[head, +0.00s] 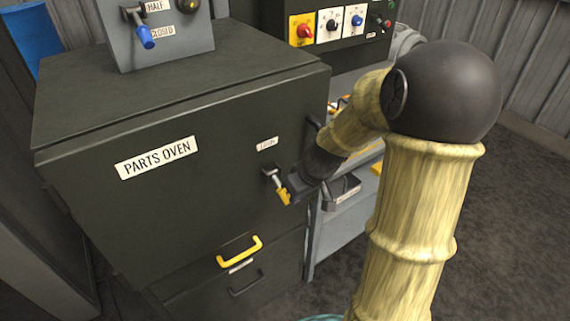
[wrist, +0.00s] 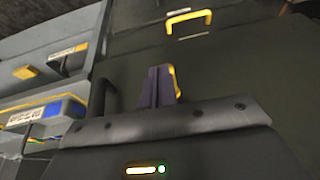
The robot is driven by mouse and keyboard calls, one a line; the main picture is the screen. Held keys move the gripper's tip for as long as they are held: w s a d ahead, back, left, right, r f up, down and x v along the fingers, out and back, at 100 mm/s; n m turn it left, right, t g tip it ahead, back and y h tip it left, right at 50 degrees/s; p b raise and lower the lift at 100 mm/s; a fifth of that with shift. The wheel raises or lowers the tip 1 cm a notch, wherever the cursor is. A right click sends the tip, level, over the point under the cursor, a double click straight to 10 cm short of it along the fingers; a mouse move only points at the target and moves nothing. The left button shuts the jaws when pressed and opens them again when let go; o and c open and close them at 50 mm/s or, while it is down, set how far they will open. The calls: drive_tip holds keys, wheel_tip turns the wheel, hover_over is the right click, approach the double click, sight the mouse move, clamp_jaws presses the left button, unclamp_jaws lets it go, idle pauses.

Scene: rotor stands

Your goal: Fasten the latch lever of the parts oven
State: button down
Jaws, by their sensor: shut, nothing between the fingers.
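The parts oven (head: 90,190) is a dark box with a white name label on its front. Its latch lever (head: 276,183) has a dark pivot, a metal stem and a yellow grip, and hangs down, leaning slightly right. My gripper (head: 292,187) is shut and empty, with its tip right beside the lever's grip. In the wrist view the purple-grey fingers (wrist: 158,86) are together and the yellow grip (wrist: 176,82) shows along their right side. It looks very near or touching; I cannot tell which. The lever's pivot is hidden in the wrist view.
A yellow drawer handle (head: 240,251) lies below the lever. A dark upright handle (wrist: 102,97) stands left of my fingers in the wrist view. A control panel (head: 340,24) with knobs is behind the oven, and a grey box with a blue lever (head: 146,37) sits on top.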

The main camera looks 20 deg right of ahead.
idle(0.5)
drive_tip(key=s+d+r+p, duration=0.1)
drive_tip(key=s+d+r, duration=0.4)
drive_tip(key=s+r, duration=0.3)
drive_tip(key=shift+s+d, duration=0.2)
drive_tip(key=shift+s, duration=0.4)
drive_tip(key=shift+r, duration=0.1)
drive_tip(key=s+a+f+m+h+p, duration=0.1)
drive_tip(key=a+m+p, duration=0.3)
drive_tip(key=a, duration=0.5)
drive_tip(key=shift+s+f+g+h+p, duration=0.4)
drive_tip(key=shift+s+h+p, duration=0.3)
drive_tip(key=shift+s, duration=0.2)
